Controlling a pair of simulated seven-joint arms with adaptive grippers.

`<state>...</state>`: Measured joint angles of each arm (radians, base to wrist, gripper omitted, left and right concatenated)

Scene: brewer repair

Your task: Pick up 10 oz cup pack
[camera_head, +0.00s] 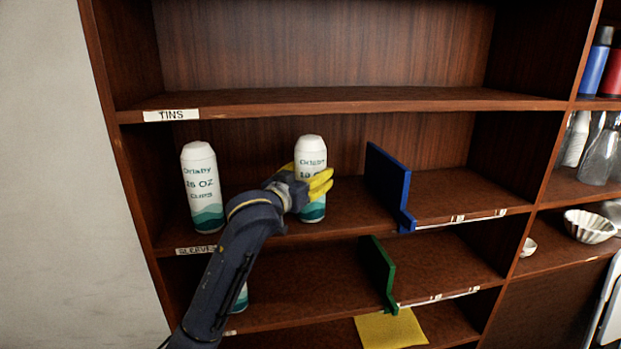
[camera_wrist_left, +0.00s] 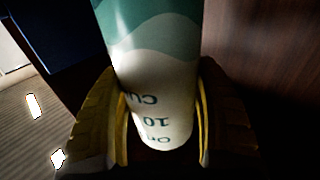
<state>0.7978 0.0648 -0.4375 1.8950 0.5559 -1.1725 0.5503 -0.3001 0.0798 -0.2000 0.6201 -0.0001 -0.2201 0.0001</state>
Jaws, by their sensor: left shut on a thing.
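The 10 oz cup pack (camera_head: 312,157) is a white cylinder with a teal wave at its base. It stands upright on the middle shelf in the head view, right of the 16 oz pack. My left gripper (camera_head: 313,187) has yellow fingers closed around its body. In the left wrist view, the cup pack (camera_wrist_left: 155,75) appears upside down, with a "10" on it, between the two yellow fingers of my left gripper (camera_wrist_left: 163,110). Part of its label is hidden by the fingers. My right gripper is not in view.
A white 16 oz cup pack (camera_head: 201,188) stands on the same shelf to the left. A blue divider (camera_head: 387,185) stands to the right. A green divider (camera_head: 379,272) and a yellow item (camera_head: 390,330) are lower down. The shelf above (camera_head: 330,100) is empty.

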